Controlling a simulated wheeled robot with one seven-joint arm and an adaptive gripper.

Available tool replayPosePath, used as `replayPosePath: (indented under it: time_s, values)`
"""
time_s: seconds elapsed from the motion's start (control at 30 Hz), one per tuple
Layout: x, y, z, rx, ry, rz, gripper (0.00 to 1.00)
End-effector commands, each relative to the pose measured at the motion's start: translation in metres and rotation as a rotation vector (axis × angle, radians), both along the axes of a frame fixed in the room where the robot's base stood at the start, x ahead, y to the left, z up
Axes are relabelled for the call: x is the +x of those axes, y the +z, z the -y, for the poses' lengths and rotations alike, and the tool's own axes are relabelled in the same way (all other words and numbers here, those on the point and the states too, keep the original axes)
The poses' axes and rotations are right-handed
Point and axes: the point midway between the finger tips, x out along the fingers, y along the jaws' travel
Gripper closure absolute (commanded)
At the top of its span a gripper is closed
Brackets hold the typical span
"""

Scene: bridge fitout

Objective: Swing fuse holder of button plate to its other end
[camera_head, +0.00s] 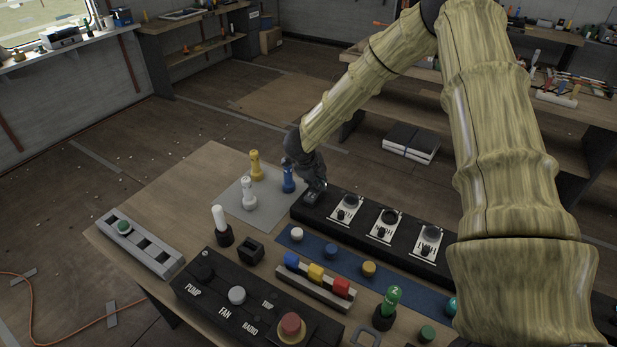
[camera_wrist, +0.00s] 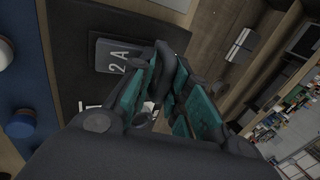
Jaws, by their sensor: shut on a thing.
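A long black panel (camera_head: 306,213) on the bench carries a row of white label plates with dark round knobs. My gripper (camera_head: 316,187) is at the panel's far left end, low over it and largely hiding what is there. In the wrist view, the gripper (camera_wrist: 168,88) has its teal-padded fingers closed around a dark upright part, which I take to be the fuse holder (camera_wrist: 166,65). A grey plate marked "2 A" (camera_wrist: 112,58) lies beside the fingers on the black panel (camera_wrist: 68,45). The lower part of the held piece is hidden by the fingers.
A blue strip (camera_head: 312,245) with several round buttons lies in front of the panel. Blue (camera_head: 288,178), yellow (camera_head: 256,166) and white (camera_head: 249,195) pieces stand on a grey mat by the gripper. A PUMP/FAN/RADIO box (camera_head: 215,308) is nearer.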

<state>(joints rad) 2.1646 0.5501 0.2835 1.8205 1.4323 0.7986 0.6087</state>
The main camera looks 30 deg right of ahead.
Motion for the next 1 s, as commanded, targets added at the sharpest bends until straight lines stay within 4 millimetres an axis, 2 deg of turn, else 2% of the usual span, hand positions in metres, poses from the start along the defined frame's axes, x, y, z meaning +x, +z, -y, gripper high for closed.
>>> replayPosePath:
  time_s: [0.03, 0.23, 0.87, 0.9, 0.93, 1.0]
  values:
    - [0.006, 0.005, 0.011, -0.013, -0.007, 0.011, 1.00]
    - [0.005, -0.001, 0.020, -0.015, -0.012, 0.011, 1.00]
    - [0.004, -0.005, 0.025, -0.017, -0.017, 0.009, 1.00]
    - [0.004, -0.005, 0.025, -0.017, -0.017, 0.010, 0.73]
    - [0.004, -0.005, 0.026, -0.017, -0.017, 0.010, 0.68]
    - [0.005, -0.006, 0.024, -0.016, -0.016, 0.009, 0.66]
